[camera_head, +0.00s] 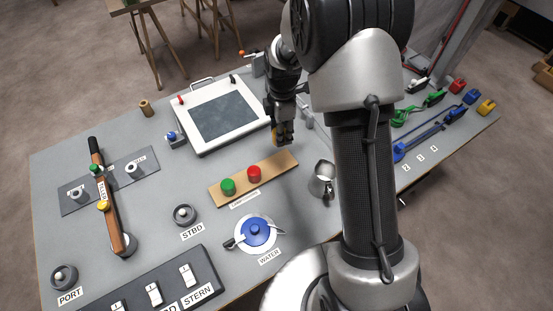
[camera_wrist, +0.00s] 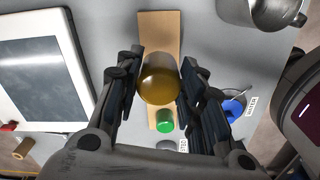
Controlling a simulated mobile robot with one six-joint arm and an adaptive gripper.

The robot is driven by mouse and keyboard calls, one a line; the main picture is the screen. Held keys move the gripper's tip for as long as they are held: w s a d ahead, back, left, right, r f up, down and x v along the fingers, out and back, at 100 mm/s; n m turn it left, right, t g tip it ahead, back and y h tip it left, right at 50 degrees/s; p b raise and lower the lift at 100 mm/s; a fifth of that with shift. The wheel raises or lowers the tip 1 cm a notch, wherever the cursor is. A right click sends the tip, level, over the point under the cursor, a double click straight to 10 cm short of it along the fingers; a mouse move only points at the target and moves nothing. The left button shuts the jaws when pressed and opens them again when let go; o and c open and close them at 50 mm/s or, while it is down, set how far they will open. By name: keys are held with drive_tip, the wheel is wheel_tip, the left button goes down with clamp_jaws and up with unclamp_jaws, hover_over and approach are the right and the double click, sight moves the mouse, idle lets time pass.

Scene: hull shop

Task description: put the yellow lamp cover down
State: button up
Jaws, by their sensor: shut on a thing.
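The yellow lamp cover (camera_wrist: 159,80) is a round amber dome. My gripper (camera_wrist: 158,82) is shut on it, with a finger on each side. In the head view my gripper (camera_head: 282,137) hangs above the table near the right end of a wooden board (camera_head: 222,192), with only a sliver of the cover (camera_head: 274,136) showing. In the wrist view the board (camera_wrist: 158,30) lies below the cover. The green dome (camera_head: 228,186) and the red dome (camera_head: 254,173) stand on the board. The wrist view shows the green dome (camera_wrist: 164,121), while the red one is hidden there.
A white-framed panel (camera_head: 182,144) lies behind the board. A metal jug (camera_head: 321,180) stands to the right. A blue-capped WATER fitting (camera_head: 255,233) and the STBD knob (camera_head: 184,214) are in front. Bare grey table (camera_head: 175,182) lies left of the board.

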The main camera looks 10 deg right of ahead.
wheel_tip(320, 180, down, 12)
drive_tip(key=b, duration=0.2)
drive_tip(key=shift+f+b, duration=0.1)
drive_tip(key=shift+b, duration=0.3)
drive_tip(key=shift+f, duration=0.1)
drive_tip(key=shift+f, duration=0.15)
drive_tip(key=o, duration=0.9)
